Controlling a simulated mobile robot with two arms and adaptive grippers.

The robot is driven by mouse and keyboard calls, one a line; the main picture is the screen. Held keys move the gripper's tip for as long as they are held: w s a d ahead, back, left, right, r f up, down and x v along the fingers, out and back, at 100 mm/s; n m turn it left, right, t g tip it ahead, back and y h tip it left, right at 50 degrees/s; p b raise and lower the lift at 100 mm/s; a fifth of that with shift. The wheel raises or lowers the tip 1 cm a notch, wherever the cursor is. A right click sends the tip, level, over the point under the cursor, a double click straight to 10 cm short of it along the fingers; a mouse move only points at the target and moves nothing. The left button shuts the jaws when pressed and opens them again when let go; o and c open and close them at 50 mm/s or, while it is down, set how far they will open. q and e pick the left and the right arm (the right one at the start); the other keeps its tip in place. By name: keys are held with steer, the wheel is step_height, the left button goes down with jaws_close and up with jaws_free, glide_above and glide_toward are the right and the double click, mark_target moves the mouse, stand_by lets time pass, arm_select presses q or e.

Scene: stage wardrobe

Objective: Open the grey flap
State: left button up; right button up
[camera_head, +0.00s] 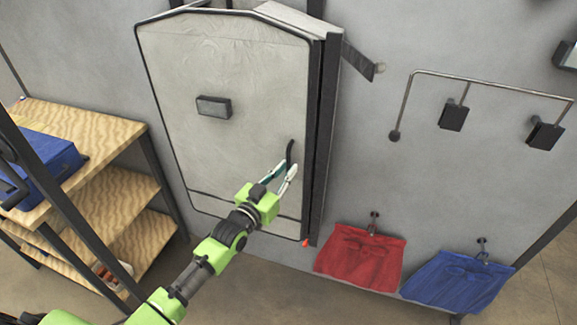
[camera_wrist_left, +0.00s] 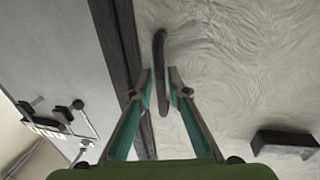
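The grey flap (camera_head: 230,70) is a large pale panel with a dark edge, mounted on the wall. It looks shut or nearly shut against its frame. A dark curved handle (camera_head: 290,154) sits near its right edge; it also shows in the left wrist view (camera_wrist_left: 160,62). My left gripper (camera_head: 286,170) is open at the handle's lower end. In the left wrist view its fingers (camera_wrist_left: 160,80) stand on either side of the handle, with gaps visible between them and it. Whether the handle lies fully between the fingertips in depth is unclear. My right gripper is not seen.
A small dark block (camera_head: 213,106) sits on the flap. A wooden shelf unit (camera_head: 95,125) with a blue case (camera_head: 45,160) stands at left. A red cloth bag (camera_head: 362,258) and a blue one (camera_head: 458,284) hang at right, below a wall rail (camera_head: 490,84).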

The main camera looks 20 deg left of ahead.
arm_select(q)
steer(key=shift+x, duration=0.8)
jaws_close()
steer(key=shift+s+a, duration=0.1)
